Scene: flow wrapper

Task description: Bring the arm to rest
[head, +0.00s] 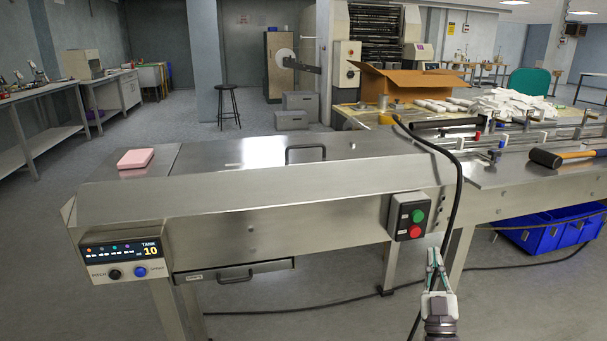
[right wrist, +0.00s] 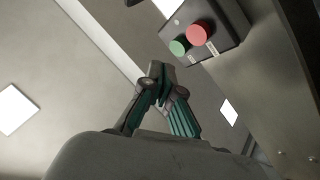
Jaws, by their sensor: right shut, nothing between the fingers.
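My right gripper (head: 434,262) is at the lower right of the head view, in front of the steel flow wrapper (head: 300,221). Its fingers point up and are shut with nothing between them. It is just below and to the right of the switch box (head: 396,222) with a green button (head: 418,215) and a red button (head: 416,231). The right wrist view shows the gripper (right wrist: 165,70) closed, with the red button (right wrist: 200,33) and green button (right wrist: 179,46) beyond the fingertips. I see no contact with the box. My left gripper is not in view.
A display panel (head: 125,249) with a black and a blue knob is at the machine's left end. A pink block (head: 136,158) lies on top. A black cable (head: 459,190) hangs close to my right gripper. A hammer (head: 560,157) lies on the bench.

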